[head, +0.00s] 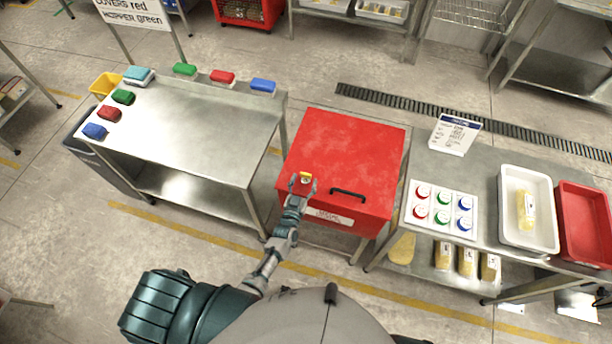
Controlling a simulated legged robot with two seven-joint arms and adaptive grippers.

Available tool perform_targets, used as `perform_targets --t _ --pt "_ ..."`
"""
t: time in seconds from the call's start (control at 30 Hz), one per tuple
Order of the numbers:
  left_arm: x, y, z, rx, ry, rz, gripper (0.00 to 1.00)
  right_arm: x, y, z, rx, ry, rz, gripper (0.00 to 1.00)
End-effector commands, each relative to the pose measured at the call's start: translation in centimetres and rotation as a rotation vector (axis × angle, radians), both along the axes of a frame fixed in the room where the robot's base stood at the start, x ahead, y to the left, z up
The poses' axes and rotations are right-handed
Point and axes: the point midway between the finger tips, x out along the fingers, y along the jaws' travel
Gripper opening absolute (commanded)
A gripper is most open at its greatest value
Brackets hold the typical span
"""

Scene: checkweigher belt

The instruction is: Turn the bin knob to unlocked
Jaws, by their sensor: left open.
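The red bin (345,147) stands between two steel tables, with its lid closed. The bin knob (306,177) is a small yellow piece on the lid near the front left edge. A black handle (348,193) sits to its right, and a white label (330,217) is on the front face. My left gripper (303,184) is open at the knob, with its fingertips on either side of it. Whether the fingers touch the knob is too small to tell. The knob's markings are not readable. My right gripper is not in view.
The left steel table (185,125) has several coloured blocks along its edges. The right table holds a button panel (440,208), a sign (455,134), a white tray (540,236) with a yellow pack, and a red tray (568,252). The bin lid's middle is clear.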

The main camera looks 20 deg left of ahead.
Motion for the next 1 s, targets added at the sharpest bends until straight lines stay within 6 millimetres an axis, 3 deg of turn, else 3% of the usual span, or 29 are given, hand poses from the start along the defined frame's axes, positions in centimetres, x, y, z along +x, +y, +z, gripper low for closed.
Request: perform_targets --t 0.2,0.4,1.0 --pt "-5.2 0.1 -0.2 0.0 0.003 0.0 0.69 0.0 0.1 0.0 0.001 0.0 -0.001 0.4" --pt "-8.1 0.2 -0.1 0.001 0.002 0.0 0.69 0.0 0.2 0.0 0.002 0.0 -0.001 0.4" --pt "-9.0 0.2 -0.1 0.0 0.001 0.0 0.69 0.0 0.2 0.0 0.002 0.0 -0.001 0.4"
